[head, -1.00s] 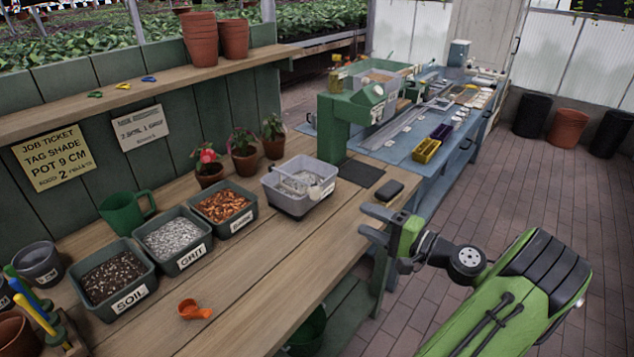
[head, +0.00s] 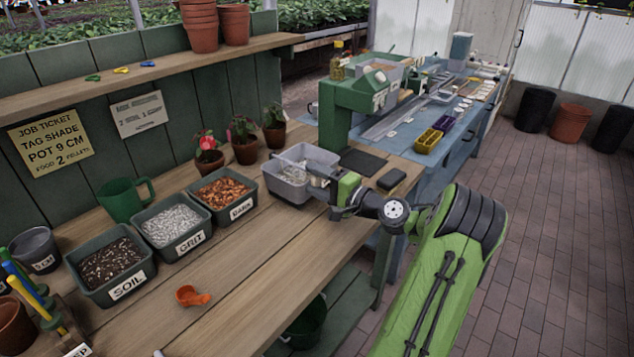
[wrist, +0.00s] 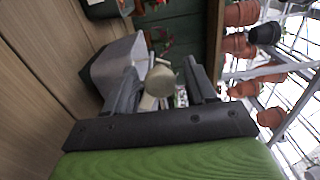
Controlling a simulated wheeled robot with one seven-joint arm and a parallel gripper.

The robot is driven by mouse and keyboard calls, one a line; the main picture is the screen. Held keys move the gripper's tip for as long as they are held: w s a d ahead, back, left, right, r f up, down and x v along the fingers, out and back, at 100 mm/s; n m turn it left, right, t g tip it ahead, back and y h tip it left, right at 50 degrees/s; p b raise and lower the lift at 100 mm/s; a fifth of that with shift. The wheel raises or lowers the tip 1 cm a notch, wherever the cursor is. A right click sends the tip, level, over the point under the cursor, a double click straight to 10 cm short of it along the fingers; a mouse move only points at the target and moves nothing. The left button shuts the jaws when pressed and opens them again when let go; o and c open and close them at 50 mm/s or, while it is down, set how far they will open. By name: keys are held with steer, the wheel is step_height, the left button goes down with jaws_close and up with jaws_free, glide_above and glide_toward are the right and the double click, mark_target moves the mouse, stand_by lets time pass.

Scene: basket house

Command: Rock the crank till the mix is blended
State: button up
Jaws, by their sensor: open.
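The grey mixing tub (head: 284,190) stands on the bench between the bark bin and a dark mat. Pale material or parts show inside it, too small to make out. In the wrist view the tub (wrist: 108,68) is at the left. A beige rounded knob (wrist: 160,82), seemingly the crank's handle, shows between my fingers. My gripper (head: 318,174) is open at the tub's right side, fingers pointing toward it. In the wrist view my gripper (wrist: 160,74) has a finger on each side of the knob, with no clear contact. The rest of the crank is mostly hidden.
Bins of soil (head: 112,264), grit (head: 171,227) and bark (head: 224,193) stand left of the tub. Potted flowers (head: 243,141) are behind it. A dark block (head: 391,179) lies right of my gripper. An orange scoop (head: 192,296) lies in front on clear bench.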

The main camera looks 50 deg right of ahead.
steer(key=shift+c, duration=0.2)
jaws_close()
